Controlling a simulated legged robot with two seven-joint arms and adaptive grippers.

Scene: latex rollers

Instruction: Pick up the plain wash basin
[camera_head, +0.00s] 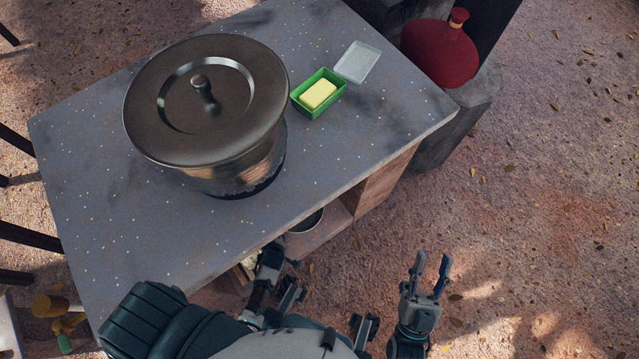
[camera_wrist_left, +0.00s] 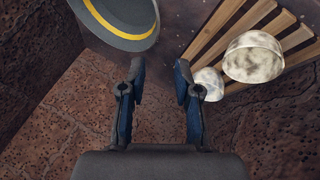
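A round grey basin with a yellow stripe (camera_wrist_left: 118,22) shows at the top left of the left wrist view, cut off by the frame edge. In the head view, part of a dark round vessel (camera_head: 306,221) shows under the table edge; I cannot tell if it is the same one. No basin clearly without a stripe shows. My left gripper (camera_wrist_left: 158,72) is open and empty, just below and right of the striped basin, not touching it. My right gripper (camera_head: 432,262) is open and empty, right of the table.
Two pale mottled domes (camera_wrist_left: 254,57) lie by wooden slats (camera_wrist_left: 225,35). A large lidded pot (camera_head: 190,110), a green dish with a yellow block (camera_head: 318,93) and a clear lid (camera_head: 357,62) are on the stone table (camera_head: 100,230). A red vessel (camera_head: 440,52) stands behind. Ground at right is open.

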